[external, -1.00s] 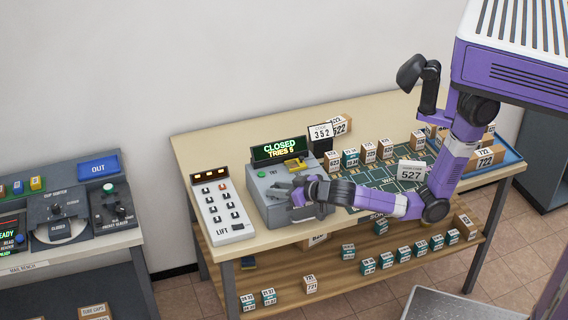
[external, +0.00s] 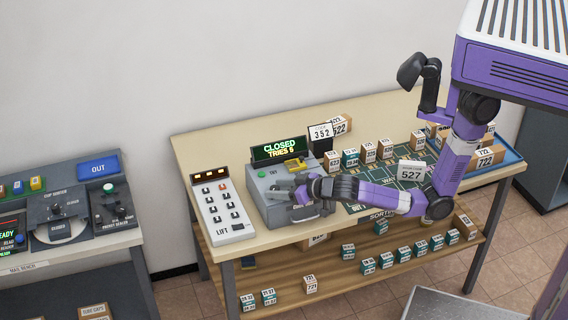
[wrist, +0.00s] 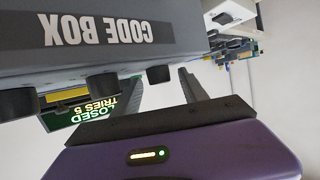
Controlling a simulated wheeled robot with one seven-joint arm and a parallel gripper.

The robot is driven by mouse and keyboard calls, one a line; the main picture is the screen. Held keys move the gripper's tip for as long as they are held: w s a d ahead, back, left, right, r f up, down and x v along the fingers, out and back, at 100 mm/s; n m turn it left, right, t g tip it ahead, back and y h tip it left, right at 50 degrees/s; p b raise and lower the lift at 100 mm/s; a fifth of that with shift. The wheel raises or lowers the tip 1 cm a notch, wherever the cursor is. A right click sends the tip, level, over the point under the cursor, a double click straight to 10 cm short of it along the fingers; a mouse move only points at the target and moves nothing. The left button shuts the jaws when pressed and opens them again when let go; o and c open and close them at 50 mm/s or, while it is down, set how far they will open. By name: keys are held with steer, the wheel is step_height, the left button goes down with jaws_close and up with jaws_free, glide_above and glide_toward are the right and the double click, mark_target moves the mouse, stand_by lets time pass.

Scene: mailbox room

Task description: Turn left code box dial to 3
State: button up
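The grey code box (external: 262,192) stands on the table, with the lit display (external: 279,150) reading CLOSED, TRIES 5 behind it. In the wrist view the code box (wrist: 85,45) appears upside down with its label. Three dark dials show along its edge: one at the left (wrist: 17,102), a middle one (wrist: 103,87) and one at the right (wrist: 158,74), the left dial in the upright sense. My gripper (external: 292,194) is at the box's front. In the wrist view its two fingers (wrist: 158,80) are spread, one either side of the left dial, with gaps visible. The dial numbers are not readable.
A card reading 352 (external: 321,133) stands behind the box. The LIFT keypad (external: 224,210) lies close on its left. Another bench (external: 75,215) is at the far left.

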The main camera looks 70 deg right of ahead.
steer(key=b+v, duration=0.1)
steer(key=v, duration=0.6)
steer(key=shift+s, duration=0.4)
steer(key=shift+r, duration=0.15)
steer(key=s+a+r+n+t+y, duration=0.1)
steer(key=a+r+n+t+y, duration=0.1)
steer(key=a+r+n+y, duration=0.3)
steer(key=s+d+f+m+h, duration=0.2)
steer(key=s+d+f, duration=0.1)
steer(key=s+d, duration=1)
steer(key=s+d+f+m+h, duration=0.1)
steer(key=s+d+f, duration=0.3)
steer(key=s+d, duration=0.9)
steer(key=s+m, duration=0.1)
steer(key=s, duration=0.2)
steer(key=shift+d+f+g+h, duration=0.3)
steer(key=shift+d+h, duration=0.1)
